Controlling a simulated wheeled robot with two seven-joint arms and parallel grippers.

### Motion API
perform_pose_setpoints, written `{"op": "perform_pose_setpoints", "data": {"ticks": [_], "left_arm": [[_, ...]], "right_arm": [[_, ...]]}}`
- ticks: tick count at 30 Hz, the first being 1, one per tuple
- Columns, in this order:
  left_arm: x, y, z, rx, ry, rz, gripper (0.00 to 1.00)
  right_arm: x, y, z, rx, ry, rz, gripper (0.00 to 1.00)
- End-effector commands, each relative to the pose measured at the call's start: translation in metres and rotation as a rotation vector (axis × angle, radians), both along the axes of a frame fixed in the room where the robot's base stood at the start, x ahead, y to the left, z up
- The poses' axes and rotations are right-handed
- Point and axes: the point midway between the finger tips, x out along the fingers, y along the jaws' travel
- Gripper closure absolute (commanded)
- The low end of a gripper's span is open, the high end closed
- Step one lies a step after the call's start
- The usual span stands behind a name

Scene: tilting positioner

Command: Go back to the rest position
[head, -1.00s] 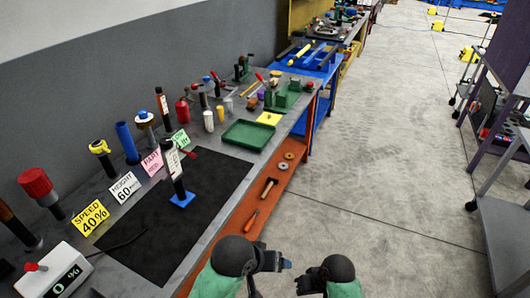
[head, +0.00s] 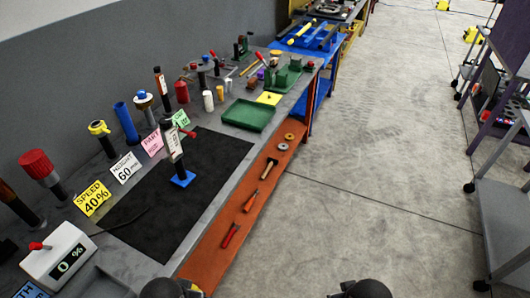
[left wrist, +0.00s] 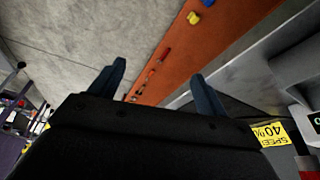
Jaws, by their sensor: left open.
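My left gripper (left wrist: 161,86) shows in the left wrist view, its two dark blue fingers spread wide with nothing between them. It hangs over the orange lower shelf (left wrist: 175,45) and the floor beside the bench. In the head view only dark rounded parts of my arms show at the bottom edge; neither gripper can be made out there. The tilting post (head: 173,143) stands on a blue base (head: 183,179) on the black mat (head: 215,160), with a white label and a red handle. No gripper is near it.
The grey bench (head: 265,135) along the wall carries several knobs, signs such as the yellow speed card (head: 92,198), a green tray (head: 248,115) and a white percent box (head: 60,255). Tools lie on the orange shelf. A grey cart (head: 505,190) stands at right; the floor between is clear.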

Motion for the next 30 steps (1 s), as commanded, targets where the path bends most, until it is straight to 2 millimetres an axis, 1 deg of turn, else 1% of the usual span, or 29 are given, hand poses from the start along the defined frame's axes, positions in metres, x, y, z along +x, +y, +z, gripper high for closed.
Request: {"op": "perform_pose_setpoints", "data": {"ticks": [5, 6, 11, 14, 17, 20, 23, 26, 27, 29, 30], "left_arm": [[-0.014, 0.016, -0.006, 0.036, 0.015, -0.004, 0.24], [-0.010, 0.015, -0.017, 0.033, 0.017, -0.004, 0.24], [-0.003, 0.012, -0.047, 0.032, 0.024, -0.005, 0.24], [0.001, 0.011, -0.069, 0.031, 0.029, -0.006, 0.24], [0.005, 0.009, -0.095, 0.029, 0.037, -0.007, 0.24], [0.009, 0.007, -0.125, 0.027, 0.044, -0.009, 0.24], [0.012, 0.005, -0.164, 0.026, 0.054, -0.010, 0.24], [0.014, 0.003, -0.216, 0.024, 0.068, -0.012, 0.24], [0.014, 0.002, -0.241, 0.023, 0.074, -0.014, 0.24], [0.013, 0.000, -0.279, 0.022, 0.084, -0.015, 0.24], [0.011, -0.001, -0.303, 0.022, 0.090, -0.016, 0.24]], "right_arm": [[-0.009, -0.006, 0.006, -0.024, -0.009, -0.004, 1.00], [-0.006, -0.005, -0.007, -0.023, -0.005, -0.003, 1.00], [0.001, -0.003, -0.037, -0.020, 0.003, -0.002, 1.00], [0.005, -0.002, -0.058, -0.019, 0.008, 0.000, 1.00], [0.009, 0.000, -0.084, -0.018, 0.014, 0.000, 1.00], [0.013, 0.001, -0.115, -0.016, 0.023, 0.001, 1.00], [0.016, 0.004, -0.154, -0.015, 0.033, 0.003, 1.00], [0.018, 0.006, -0.206, -0.013, 0.046, 0.005, 1.00], [0.018, 0.007, -0.231, -0.012, 0.053, 0.007, 1.00], [0.017, 0.009, -0.268, -0.012, 0.063, 0.008, 1.00], [0.015, 0.010, -0.293, -0.011, 0.069, 0.009, 1.00]]}}
